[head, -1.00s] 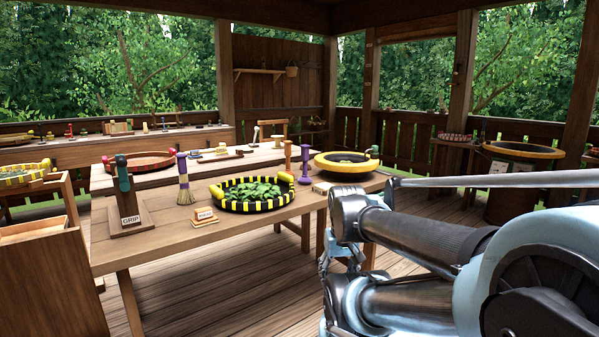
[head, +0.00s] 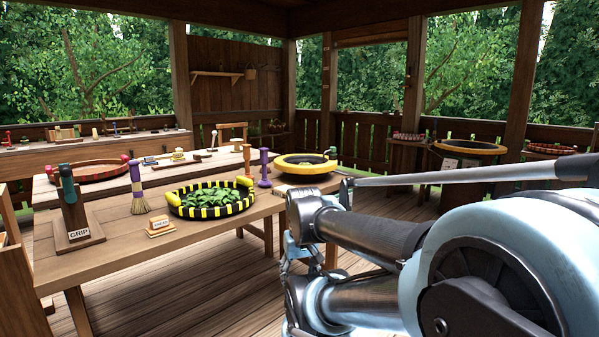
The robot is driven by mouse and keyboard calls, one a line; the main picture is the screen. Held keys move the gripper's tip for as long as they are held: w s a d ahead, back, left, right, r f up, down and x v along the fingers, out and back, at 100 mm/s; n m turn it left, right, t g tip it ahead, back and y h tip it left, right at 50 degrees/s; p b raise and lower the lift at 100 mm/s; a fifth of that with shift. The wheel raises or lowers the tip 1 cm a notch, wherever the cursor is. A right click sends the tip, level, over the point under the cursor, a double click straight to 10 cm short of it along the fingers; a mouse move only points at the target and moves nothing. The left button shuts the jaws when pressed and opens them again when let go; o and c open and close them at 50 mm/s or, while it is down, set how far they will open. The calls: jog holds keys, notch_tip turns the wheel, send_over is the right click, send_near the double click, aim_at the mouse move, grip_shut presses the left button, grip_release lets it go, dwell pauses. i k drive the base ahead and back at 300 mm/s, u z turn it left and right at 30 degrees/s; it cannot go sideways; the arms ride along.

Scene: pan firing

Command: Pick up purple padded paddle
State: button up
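On the wooden table (head: 110,255) stands an upright purple piece with a thick rounded head (head: 264,167), just right of the black-and-yellow striped pan. A brush with a purple handle and pale bristles (head: 138,190) stands left of that pan. I cannot tell for sure which purple piece is the padded paddle. My arm is folded at the lower right, apart from both purple pieces. I cannot make out my gripper's fingers.
The striped pan (head: 210,212) holds green leaves. A yellow-rimmed pan (head: 305,170) sits at the table's right end. A GRIP stand (head: 79,234) and a small labelled block (head: 160,226) are at the left. Open floor (head: 180,300) lies in front of the table.

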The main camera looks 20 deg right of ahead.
aim_at(264, 182)
jog(key=k, duration=0.6)
jog(key=u, duration=0.35)
jog(key=i, duration=1.5)
jog(key=z, duration=0.5)
